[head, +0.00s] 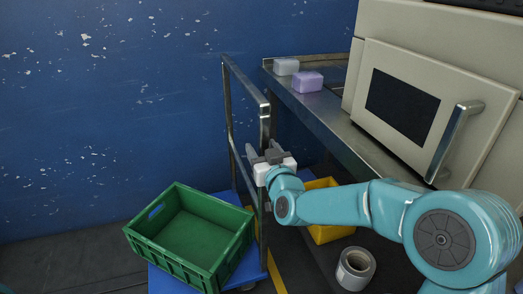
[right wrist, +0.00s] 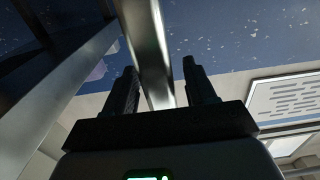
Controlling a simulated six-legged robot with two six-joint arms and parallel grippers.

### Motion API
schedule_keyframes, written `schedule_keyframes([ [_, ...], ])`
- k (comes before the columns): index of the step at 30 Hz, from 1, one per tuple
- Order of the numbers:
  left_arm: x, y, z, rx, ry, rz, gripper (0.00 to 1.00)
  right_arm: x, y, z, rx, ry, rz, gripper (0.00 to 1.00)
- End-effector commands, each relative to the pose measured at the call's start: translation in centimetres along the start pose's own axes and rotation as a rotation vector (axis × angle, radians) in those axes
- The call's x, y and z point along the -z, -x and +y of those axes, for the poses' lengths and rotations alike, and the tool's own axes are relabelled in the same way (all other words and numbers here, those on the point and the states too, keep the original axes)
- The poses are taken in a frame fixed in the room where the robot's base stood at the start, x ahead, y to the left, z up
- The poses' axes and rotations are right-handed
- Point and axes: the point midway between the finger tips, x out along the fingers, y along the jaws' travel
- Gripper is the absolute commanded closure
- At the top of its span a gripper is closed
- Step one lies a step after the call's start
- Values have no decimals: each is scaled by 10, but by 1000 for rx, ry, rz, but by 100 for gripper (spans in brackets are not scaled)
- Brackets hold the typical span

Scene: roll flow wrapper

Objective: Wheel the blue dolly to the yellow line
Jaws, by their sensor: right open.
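The blue dolly (head: 170,280) stands on the floor at the lower middle of the head view, with a green crate on its deck. Its upright metal handle frame (head: 265,112) rises at the deck's right side. My right gripper (head: 262,152) is open at this frame. In the right wrist view, a metal bar (right wrist: 149,45) shows between the two open fingers (right wrist: 160,88); I cannot tell whether they touch it. The yellow line (head: 275,270) shows on the floor just right of the dolly, partly hidden by it. My left gripper is not in view.
The green crate (head: 188,238) looks empty. A metal table (head: 322,110) with a white block (head: 286,66) and a purple block (head: 308,82) stands right, beside a beige machine (head: 450,110). A yellow bin (head: 328,233) and a roll (head: 355,268) sit below. A blue wall (head: 110,100) closes the back.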

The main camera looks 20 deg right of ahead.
Motion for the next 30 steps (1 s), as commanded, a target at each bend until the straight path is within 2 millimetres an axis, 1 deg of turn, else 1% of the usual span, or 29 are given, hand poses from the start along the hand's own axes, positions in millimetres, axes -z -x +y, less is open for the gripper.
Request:
schedule_keyframes([
  [3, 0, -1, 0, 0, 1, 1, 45, -1, -8, 0, 0, 0, -1, 45],
  [11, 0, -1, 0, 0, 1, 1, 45, 0, -9, 0, 0, 0, -1, 45],
  [12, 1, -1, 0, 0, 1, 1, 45, 0, -9, 0, 0, 0, -1, 48],
  [14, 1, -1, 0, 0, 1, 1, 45, 0, -9, 0, 0, 0, -1, 67],
  [15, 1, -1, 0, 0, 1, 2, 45, 0, -9, 0, 0, 0, -1, 80],
  [17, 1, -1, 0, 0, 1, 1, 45, 0, -9, 0, 0, 0, -1, 100],
  [20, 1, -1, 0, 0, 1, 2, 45, 0, -9, 0, 0, 0, -1, 100],
  [22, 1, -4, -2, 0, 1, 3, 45, -2, -9, 5, -1, 0, 1, 100],
  [27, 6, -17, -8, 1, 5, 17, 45, -3, -10, 37, -7, -2, 5, 100],
  [30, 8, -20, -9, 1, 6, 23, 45, -1, -9, 48, -7, -1, 3, 100],
])
